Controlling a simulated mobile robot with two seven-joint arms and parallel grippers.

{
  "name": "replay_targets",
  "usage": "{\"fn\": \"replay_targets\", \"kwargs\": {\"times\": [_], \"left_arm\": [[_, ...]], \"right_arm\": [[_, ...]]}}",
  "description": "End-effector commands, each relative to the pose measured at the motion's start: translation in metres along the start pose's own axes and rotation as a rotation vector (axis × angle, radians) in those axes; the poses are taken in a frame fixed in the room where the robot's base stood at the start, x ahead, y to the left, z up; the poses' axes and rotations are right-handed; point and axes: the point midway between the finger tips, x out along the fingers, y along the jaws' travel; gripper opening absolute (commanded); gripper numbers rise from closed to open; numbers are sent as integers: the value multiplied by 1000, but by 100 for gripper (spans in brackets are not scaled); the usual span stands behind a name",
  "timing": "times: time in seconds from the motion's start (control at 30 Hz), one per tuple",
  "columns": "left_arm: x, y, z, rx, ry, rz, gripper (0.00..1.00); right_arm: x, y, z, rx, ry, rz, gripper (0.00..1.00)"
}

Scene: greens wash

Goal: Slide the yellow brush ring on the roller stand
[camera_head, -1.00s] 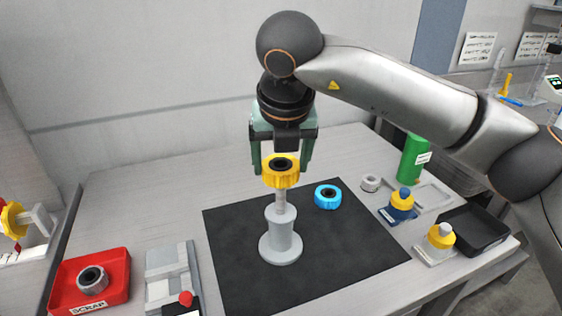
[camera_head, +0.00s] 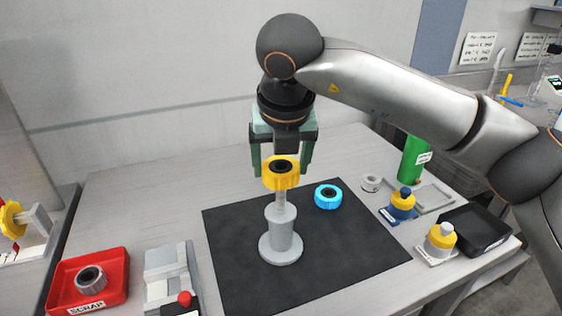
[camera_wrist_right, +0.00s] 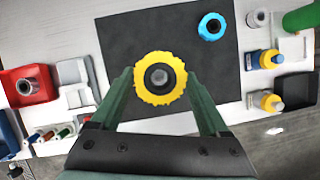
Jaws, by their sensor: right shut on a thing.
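The yellow brush ring (camera_head: 281,178) has a dark hub and lies about level at the top of the roller stand's thin post. My right gripper (camera_head: 281,172) is shut on the ring, one green finger on each side; it also shows in the right wrist view (camera_wrist_right: 159,80). The grey roller stand (camera_head: 283,235) is upright on the black mat. In the right wrist view the post's round grey end shows inside the hole of the ring (camera_wrist_right: 143,93). I cannot tell whether the ring is around the post's tip or just above it. My left gripper is not in view.
A blue ring (camera_head: 328,196) lies on the black mat (camera_head: 240,280), right of the stand. A red scrap tray (camera_head: 120,290) holds a grey ring at left. A green cylinder (camera_head: 412,160), yellow-topped pieces and a black tray (camera_head: 480,232) are at right.

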Motion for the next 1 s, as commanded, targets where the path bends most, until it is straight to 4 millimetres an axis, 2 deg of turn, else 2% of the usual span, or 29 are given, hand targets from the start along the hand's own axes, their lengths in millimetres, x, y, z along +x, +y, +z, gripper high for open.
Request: {"fn": "replay_targets", "kwargs": {"times": [0.5, 1.0], "left_arm": [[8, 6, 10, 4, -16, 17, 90], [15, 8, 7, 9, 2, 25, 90]], "right_arm": [[13, 0, -6, 0, 0, 0, 24], [25, 0, -10, 0, 0, 0, 24]]}}
